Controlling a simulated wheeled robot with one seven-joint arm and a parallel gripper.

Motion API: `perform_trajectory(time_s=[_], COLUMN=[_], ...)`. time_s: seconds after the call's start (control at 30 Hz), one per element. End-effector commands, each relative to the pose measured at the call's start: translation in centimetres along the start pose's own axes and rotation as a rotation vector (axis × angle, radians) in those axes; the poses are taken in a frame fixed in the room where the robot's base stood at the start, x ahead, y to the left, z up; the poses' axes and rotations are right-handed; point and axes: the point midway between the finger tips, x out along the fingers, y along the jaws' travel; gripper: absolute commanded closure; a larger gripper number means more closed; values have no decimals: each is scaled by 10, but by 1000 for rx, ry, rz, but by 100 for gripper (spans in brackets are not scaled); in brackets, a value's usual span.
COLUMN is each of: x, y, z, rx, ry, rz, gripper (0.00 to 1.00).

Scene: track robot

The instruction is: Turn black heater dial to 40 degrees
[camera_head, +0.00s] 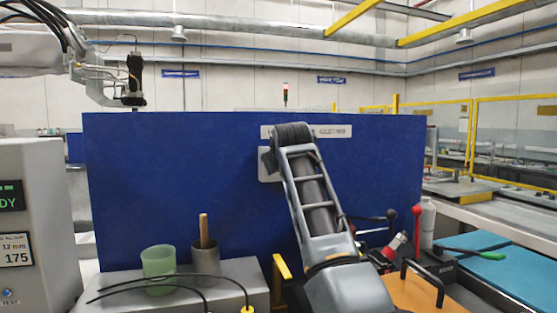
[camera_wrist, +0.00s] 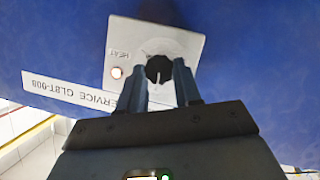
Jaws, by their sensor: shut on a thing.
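The black heater dial (camera_wrist: 158,68) sits on a white plate (camera_wrist: 185,42) marked HEAT and shows upside down in the wrist view. A pale pointer line is visible on the dial. My gripper (camera_wrist: 160,74) has its two fingers on either side of the dial, shut on it. In the head view my arm reaches up to the blue panel (camera_head: 180,190) and hides the dial and most of the plate (camera_head: 268,175). No degree marks are readable.
A label strip (camera_wrist: 75,92) is next to the plate. In the head view a green cup (camera_head: 158,268) and a metal cup (camera_head: 205,264) with a wooden handle stand on a grey box at lower left. A red-knobbed lever (camera_head: 417,212) and a bottle (camera_head: 428,222) are at right.

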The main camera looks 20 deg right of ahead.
Motion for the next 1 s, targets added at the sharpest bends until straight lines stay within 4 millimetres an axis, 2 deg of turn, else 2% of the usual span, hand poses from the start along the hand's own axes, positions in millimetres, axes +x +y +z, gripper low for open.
perform_trajectory(time_s=[0.3,0.8,0.83,1.0], x=[1,2,2,1], y=[0,0,0,0], z=[3,4,4,3], rx=[100,116,116,116], ry=[-7,-7,-7,-4], rz=[-44,-50,-50,-50], gripper=[97,97,66,49])
